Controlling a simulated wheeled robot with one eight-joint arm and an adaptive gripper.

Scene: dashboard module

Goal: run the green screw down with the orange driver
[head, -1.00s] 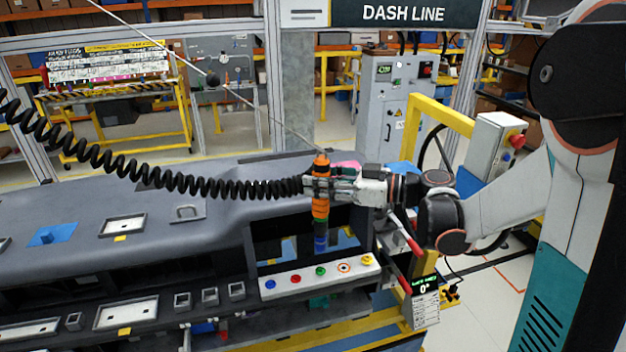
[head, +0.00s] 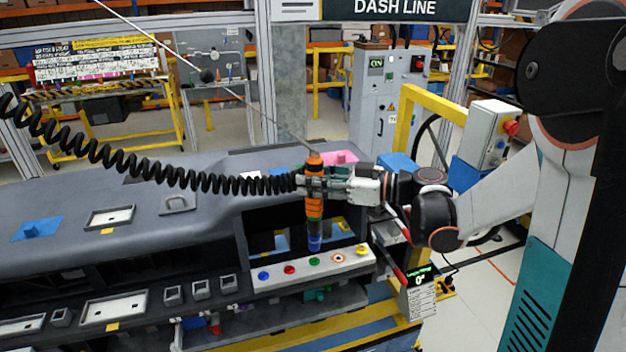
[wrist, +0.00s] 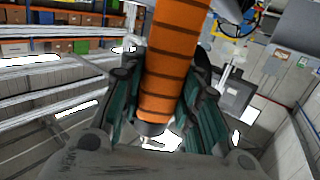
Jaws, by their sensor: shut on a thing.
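The orange driver (head: 314,208) hangs upright from a thin cable, with a blue nose pointing down. My gripper (head: 314,185) is shut on its orange body from the right. In the wrist view the ribbed orange driver (wrist: 172,65) lies between the two finger linkages. The green screw (head: 314,262) is on the white strip (head: 300,271) at the front of the dashboard opening, in line below the driver's nose. A small gap shows between nose and screw in the head view; depth is hard to judge.
Blue (head: 263,276), red (head: 289,269) and yellow (head: 361,250) screws and an orange-ringed spot (head: 337,258) share the strip. A black coiled hose (head: 150,175) runs left from the driver. A small display (head: 420,280) reads 0°. A yellow frame (head: 405,125) stands behind my arm.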

